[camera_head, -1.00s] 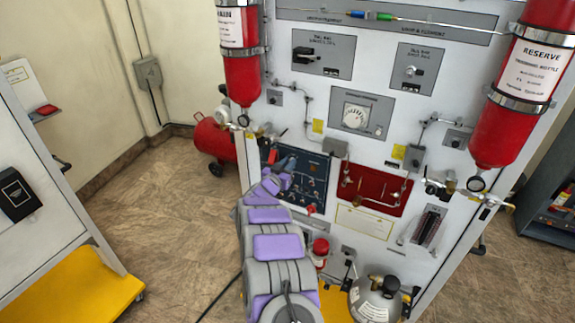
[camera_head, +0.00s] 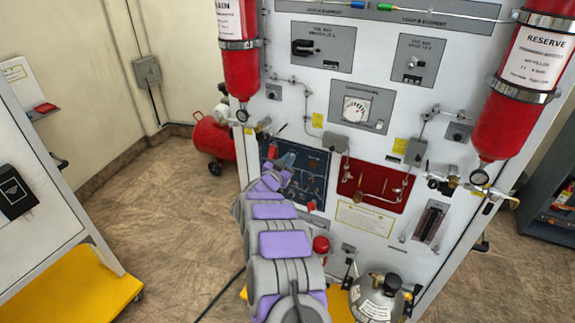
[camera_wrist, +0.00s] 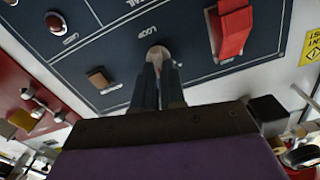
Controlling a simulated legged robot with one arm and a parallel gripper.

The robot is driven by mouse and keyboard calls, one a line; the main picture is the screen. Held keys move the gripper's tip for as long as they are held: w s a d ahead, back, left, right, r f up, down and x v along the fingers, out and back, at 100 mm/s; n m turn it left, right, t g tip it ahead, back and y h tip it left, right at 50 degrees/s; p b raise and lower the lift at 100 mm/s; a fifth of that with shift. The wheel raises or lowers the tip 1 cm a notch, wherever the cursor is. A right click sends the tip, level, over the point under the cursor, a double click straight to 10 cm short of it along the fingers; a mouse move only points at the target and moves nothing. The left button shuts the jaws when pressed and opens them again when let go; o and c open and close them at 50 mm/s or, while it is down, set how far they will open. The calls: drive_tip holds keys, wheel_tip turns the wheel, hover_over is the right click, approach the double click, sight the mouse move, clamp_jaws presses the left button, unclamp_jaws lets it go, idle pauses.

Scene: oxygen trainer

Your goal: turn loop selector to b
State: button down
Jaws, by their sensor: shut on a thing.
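The dark blue panel (camera_head: 315,168) is at the lower left of the white trainer board; it fills much of the wrist view (camera_wrist: 120,40). The loop selector (camera_wrist: 158,50) is a small pale, round knob beside the "LOOP" lettering in the wrist view. My gripper (camera_wrist: 158,68) has its two dark fingers close together, shut on this knob, hiding most of it. Its setting cannot be read. In the head view my gripper (camera_head: 284,162) is at the blue panel's left part, and the knob is hidden.
A red switch cover (camera_wrist: 232,30) is right of my fingers in the wrist view. A brown square knob (camera_wrist: 98,77) and a red button (camera_wrist: 56,22) are left. A red panel (camera_head: 373,187) adjoins the blue one. Red bottles (camera_head: 237,45) flank the board. Open floor (camera_head: 170,240) lies left.

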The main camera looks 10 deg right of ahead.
drive_tip(key=m+b, duration=0.5)
drive_tip(key=m, duration=0.1)
drive_tip(key=shift+s+d+f+b, duration=0.1)
drive_tip(key=shift+f+b, duration=0.1)
drive_tip(key=shift+b, duration=0.2)
drive_tip(key=shift+m, duration=0.3)
drive_tip(key=c, duration=1.2)
unclamp_jaws()
drive_tip(key=p+v, duration=0.1)
drive_tip(key=v, duration=1.6)
drive_tip(key=shift+s, duration=0.15)
